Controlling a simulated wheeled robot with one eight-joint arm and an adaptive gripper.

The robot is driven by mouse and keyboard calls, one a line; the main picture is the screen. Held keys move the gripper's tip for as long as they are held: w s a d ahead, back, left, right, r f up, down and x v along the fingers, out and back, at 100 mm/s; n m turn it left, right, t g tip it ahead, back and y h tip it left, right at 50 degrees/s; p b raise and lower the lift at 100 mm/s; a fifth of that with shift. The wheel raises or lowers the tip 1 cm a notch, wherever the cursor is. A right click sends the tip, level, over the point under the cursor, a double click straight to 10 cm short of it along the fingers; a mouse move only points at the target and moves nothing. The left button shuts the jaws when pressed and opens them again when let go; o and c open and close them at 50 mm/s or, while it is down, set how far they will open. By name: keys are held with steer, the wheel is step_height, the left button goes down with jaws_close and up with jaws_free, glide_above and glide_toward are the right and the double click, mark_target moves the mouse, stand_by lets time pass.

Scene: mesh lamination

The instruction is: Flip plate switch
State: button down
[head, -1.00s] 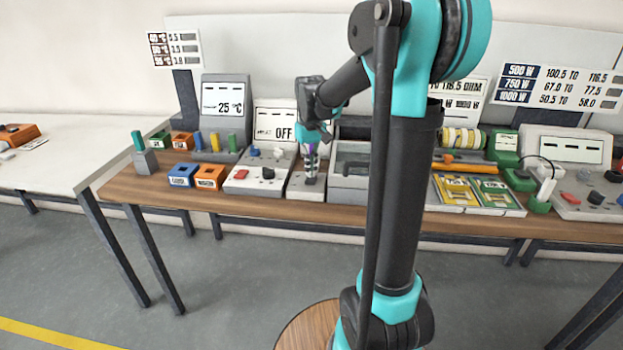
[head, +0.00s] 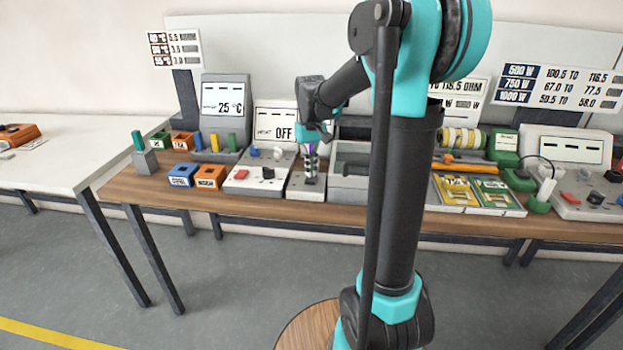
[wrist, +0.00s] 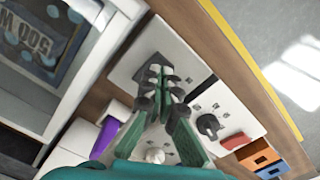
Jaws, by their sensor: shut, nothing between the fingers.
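My gripper (head: 311,177) is shut and empty, pointing down at a small light-grey switch box (head: 307,192) on the wooden bench. In the wrist view the closed green-and-black fingers (wrist: 158,80) reach over the pale top of this box (wrist: 183,58). They hide most of its middle, so I cannot tell the position of a switch there or whether the tips touch it. A purple part (wrist: 105,138) is beside the fingers in the wrist view.
Left of the box is the heat panel (head: 240,183) with red and black controls; its display (head: 275,122) reads OFF. Right is a grey tray unit (head: 348,185). The bench front edge is close.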

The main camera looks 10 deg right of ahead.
mark_target(311, 181)
steer(key=shift+f, duration=1.05)
stand_by(0.6)
steer(key=shift+r, duration=3.5)
